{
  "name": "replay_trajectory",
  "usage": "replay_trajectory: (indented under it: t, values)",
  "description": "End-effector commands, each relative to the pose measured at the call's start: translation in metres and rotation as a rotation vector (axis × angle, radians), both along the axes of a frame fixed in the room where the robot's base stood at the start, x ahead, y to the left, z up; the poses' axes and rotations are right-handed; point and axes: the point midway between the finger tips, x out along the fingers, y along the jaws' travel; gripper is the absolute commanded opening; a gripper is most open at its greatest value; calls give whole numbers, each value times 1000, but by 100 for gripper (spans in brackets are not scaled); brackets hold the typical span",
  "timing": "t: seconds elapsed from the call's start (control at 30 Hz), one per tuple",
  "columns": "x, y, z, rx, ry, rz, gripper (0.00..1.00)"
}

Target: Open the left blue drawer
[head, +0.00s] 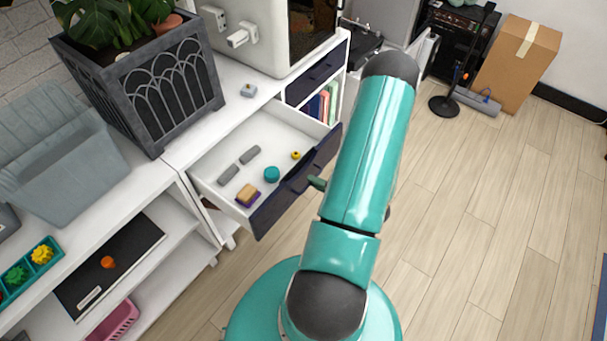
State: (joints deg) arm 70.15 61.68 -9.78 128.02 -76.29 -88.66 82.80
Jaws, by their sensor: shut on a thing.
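The left blue drawer (265,217) is pulled well out of the white cabinet, and its dark blue front faces the floor area. Inside lie two grey bars (239,164), a teal round piece (272,174), a small yellow ring (296,155) and a tan and purple block (247,195). My gripper (316,183) is at the drawer front, shut on its handle (298,183). My teal arm hides most of the gripper and part of the handle.
A second dark blue drawer (318,70) is shut, above a shelf of books (322,103). A planter (150,85) and a grey bin (60,150) stand on the white units. A cardboard box (518,62) stands at the back right. The wooden floor (490,200) at right is clear.

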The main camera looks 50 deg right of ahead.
Motion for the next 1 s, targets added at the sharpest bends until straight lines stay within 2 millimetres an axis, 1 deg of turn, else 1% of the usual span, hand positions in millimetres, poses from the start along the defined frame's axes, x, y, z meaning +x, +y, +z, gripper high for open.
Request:
replay_trajectory:
  t: [0.1,0.2,0.57,0.6,0.67,0.7,1.0]
  values:
    - [-10,-1,1,-2,-3,-2,0]
    - [-14,-1,1,-3,-3,0,0]
    - [-15,-1,1,-3,-3,0,0]
    - [-15,-1,1,-3,-3,0,15]
    - [-15,-1,1,-3,-3,0,27]
    - [-15,-1,1,-2,-3,-1,31]
    - [-17,-1,0,-1,-1,-1,31]
